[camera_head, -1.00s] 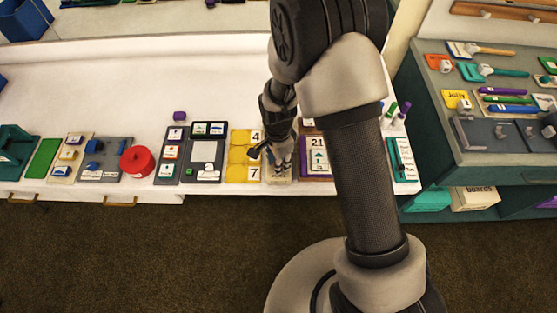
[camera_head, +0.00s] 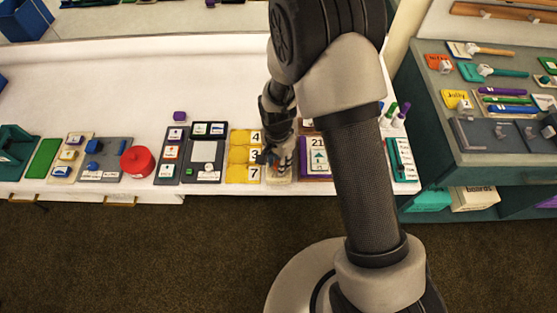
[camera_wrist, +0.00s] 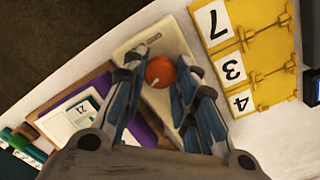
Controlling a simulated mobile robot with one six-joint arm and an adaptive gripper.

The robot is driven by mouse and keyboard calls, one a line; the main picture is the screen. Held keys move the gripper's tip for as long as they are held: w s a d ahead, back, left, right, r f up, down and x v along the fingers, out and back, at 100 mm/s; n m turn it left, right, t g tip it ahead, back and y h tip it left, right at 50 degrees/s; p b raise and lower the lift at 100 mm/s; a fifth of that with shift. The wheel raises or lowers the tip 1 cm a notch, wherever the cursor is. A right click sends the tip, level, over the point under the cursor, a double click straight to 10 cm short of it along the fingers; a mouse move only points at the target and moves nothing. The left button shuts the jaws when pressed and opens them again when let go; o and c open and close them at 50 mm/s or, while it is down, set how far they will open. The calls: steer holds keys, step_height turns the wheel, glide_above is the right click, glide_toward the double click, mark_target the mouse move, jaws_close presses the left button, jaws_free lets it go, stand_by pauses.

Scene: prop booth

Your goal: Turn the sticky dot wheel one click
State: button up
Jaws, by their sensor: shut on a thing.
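The sticky dot wheel is a round orange knob (camera_wrist: 160,71) with a thin white line on its face. It sits on a cream base plate (camera_wrist: 144,47) on the white counter. In the wrist view my gripper (camera_wrist: 159,82) has its blue-grey fingers on both sides of the knob and is shut on it. In the head view my gripper (camera_head: 275,158) is low over the same cream plate (camera_head: 279,180), and its fingers and wrist hide most of it.
A yellow flip panel (camera_head: 237,172) with 7, 3 and 4 stands close on the left. A purple-edged calendar block (camera_head: 316,172) marked 21 is close on the right. A red round object (camera_head: 137,161) is farther left. The counter behind is mostly clear.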

steer(key=n, duration=0.7)
steer(key=n+p, duration=0.1)
steer(key=n, duration=0.5)
steer(key=shift+n, duration=0.4)
stand_by(0.3)
steer(key=o, duration=0.8)
step_height(320, 180, up, 12)
steer(key=shift+r, duration=0.1)
stand_by(0.5)
